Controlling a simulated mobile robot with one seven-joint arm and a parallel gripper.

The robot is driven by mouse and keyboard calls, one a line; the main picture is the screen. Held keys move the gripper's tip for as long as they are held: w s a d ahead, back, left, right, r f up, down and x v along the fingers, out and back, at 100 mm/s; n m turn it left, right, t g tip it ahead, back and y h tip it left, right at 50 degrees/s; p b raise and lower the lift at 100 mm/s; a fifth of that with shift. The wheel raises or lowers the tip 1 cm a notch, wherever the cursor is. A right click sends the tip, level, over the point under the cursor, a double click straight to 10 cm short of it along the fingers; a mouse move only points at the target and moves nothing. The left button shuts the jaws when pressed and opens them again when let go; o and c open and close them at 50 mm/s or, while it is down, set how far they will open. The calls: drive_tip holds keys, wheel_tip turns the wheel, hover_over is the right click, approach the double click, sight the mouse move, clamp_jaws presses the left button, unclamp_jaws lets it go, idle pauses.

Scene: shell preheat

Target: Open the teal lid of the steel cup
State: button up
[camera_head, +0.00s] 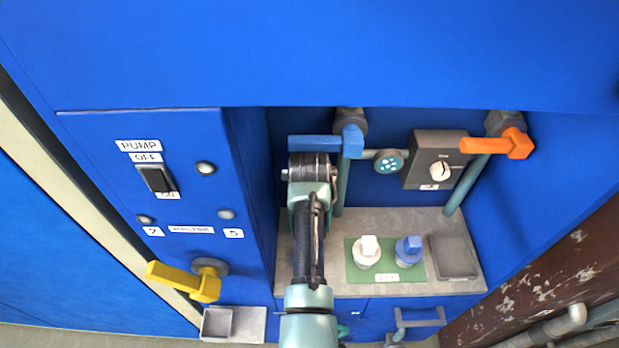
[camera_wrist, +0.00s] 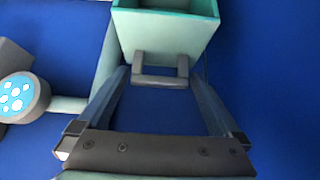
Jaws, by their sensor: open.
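A teal box-shaped piece (camera_wrist: 165,40) with a dark U-shaped handle (camera_wrist: 160,80) shows at the top of the wrist view. It looks like the teal lid, but I cannot make out a steel cup with it. My gripper (camera_wrist: 157,76) is open, with its fingers on either side of the handle. I cannot tell whether either finger touches it. In the head view my arm reaches up into the recess and hides the teal piece and most of the gripper.
A blue lever (camera_head: 318,143) and a round gauge (camera_head: 388,162) are close to my wrist. A dark dial box (camera_head: 418,172) and orange lever (camera_head: 490,146) stand further right. The shelf holds a green mat (camera_head: 421,271) with a white-topped and a blue-topped piece. A yellow lever (camera_head: 180,278) sticks out at left.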

drive_tip(key=shift+s+f, duration=0.15)
drive_tip(key=v, duration=1.3)
